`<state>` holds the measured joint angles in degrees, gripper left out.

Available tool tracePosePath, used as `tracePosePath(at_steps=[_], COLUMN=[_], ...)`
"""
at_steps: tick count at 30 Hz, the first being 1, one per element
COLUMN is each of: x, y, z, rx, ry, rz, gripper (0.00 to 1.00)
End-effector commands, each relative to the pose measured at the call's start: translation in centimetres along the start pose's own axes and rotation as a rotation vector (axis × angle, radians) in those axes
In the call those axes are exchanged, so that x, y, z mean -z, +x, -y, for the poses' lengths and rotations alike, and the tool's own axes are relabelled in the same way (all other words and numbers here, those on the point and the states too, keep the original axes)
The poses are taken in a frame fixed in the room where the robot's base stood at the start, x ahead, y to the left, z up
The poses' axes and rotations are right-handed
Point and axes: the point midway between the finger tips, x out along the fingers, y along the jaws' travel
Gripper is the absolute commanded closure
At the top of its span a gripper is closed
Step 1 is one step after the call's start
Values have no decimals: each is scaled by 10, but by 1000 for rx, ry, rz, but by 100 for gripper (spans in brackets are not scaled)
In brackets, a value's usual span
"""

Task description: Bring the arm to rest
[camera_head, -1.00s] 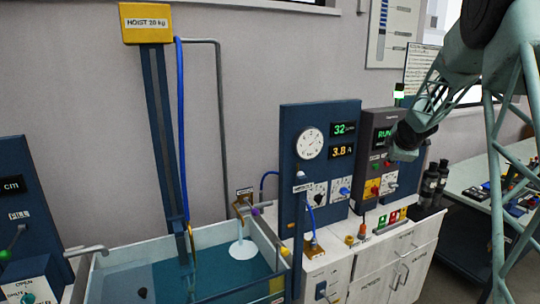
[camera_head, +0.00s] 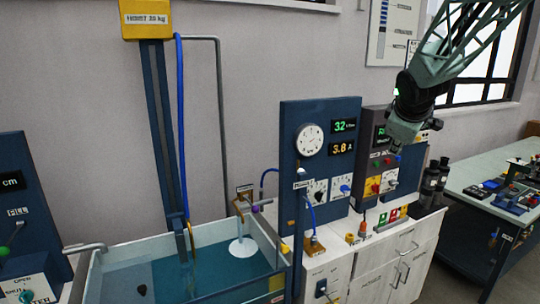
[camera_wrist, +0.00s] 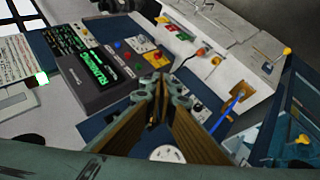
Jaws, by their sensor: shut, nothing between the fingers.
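My gripper (camera_head: 397,146) hangs at the end of my pale green lattice arm (camera_head: 462,42), pointing down, in front of the control panel (camera_head: 372,115) with the green display. In the wrist view my gripper (camera_wrist: 158,98) has its fingers together with nothing between them. Behind them the same panel (camera_wrist: 80,103) shows its green-lit display and several coloured buttons. I cannot tell the exact gap between gripper and panel in the head view.
A taller blue panel (camera_head: 290,184) with a round gauge stands left of the gripper. A water tank (camera_head: 128,252) under a yellow hoist box (camera_head: 146,19) is farther left. Black cylinders (camera_head: 431,182) stand to the right, before a bench (camera_head: 460,179) with small items.

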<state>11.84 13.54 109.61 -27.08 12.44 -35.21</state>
Motion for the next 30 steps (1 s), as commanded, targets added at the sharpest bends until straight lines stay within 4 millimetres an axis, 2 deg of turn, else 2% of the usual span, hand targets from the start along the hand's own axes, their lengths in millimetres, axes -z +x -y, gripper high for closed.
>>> tracePosePath(at_steps=[3,17,30], x=[-4,-26,-54], y=[-26,-114,-192], z=[14,75,146], rx=[13,75,142], ry=[45,216,375], rz=[10,54,98], gripper=[100,100,100])
